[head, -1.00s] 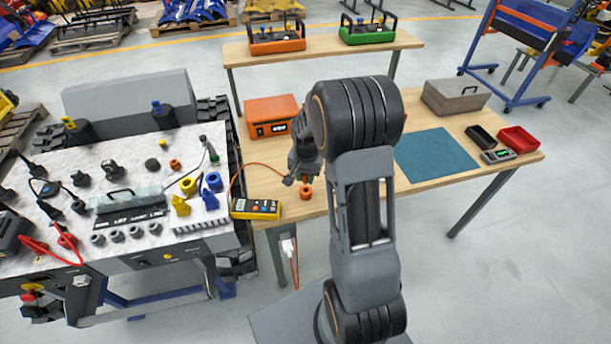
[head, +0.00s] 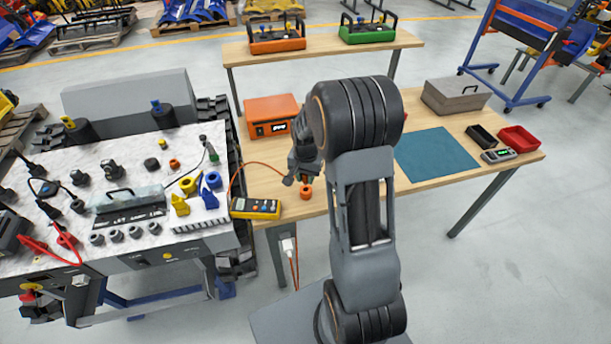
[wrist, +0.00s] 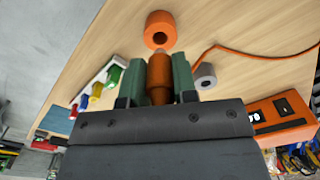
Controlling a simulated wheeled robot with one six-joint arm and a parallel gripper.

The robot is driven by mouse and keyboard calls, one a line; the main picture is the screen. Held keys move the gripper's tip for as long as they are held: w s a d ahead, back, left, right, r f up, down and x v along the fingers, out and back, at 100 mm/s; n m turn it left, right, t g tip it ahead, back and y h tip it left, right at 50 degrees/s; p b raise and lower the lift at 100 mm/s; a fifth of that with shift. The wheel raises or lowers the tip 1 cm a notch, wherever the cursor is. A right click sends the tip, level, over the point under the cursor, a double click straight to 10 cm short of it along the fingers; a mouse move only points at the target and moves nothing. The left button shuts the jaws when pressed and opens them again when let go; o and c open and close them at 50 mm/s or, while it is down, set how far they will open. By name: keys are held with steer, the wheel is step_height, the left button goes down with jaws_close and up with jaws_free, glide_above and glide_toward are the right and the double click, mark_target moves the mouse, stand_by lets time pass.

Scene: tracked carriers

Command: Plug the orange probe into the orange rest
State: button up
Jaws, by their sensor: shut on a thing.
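My gripper (wrist: 158,82) is shut on the orange probe (wrist: 160,72), whose pale tip points away from the jaws. The orange rest (wrist: 160,30) is a short ring with a dark central hole, standing on the wooden bench. In the wrist view the tip sits just at the rest's near edge, apart from the hole in the picture; the exact height gap cannot be told. In the head view my gripper (head: 304,178) hangs over the bench's left end, just above the orange rest (head: 306,192). The probe is mostly hidden there.
A grey ring (wrist: 205,76) stands close beside the probe. An orange cord (wrist: 240,50) runs over the bench. A yellow meter (head: 256,208) lies left of the rest, and an orange box (head: 271,116) stands behind. A rack of coloured pieces (wrist: 97,88) is farther off.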

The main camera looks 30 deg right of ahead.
mark_target(306, 182)
steer(key=shift+f+b, duration=1.5)
steer(key=shift+f, duration=0.55)
steer(key=o, duration=1)
step_height(306, 182, up, 14)
steer(key=shift+f, duration=0.1)
steer(key=shift+f+n, duration=0.2)
steer(key=shift+n, duration=0.2)
steer(key=s+a+r+n+t, duration=0.1)
steer(key=s+a+n, duration=0.1)
steer(key=s, duration=0.3)
steer(key=s+a+r+n+t, duration=0.1)
steer(key=s+a+n, duration=0.2)
steer(key=s+a, duration=0.1)
steer(key=s+a+r+n+t, duration=0.1)
steer(key=s+a+n, duration=0.2)
steer(key=s, duration=0.4)
steer(key=shift+a+r+t, duration=0.25)
steer(key=shift+a+t, duration=0.05)
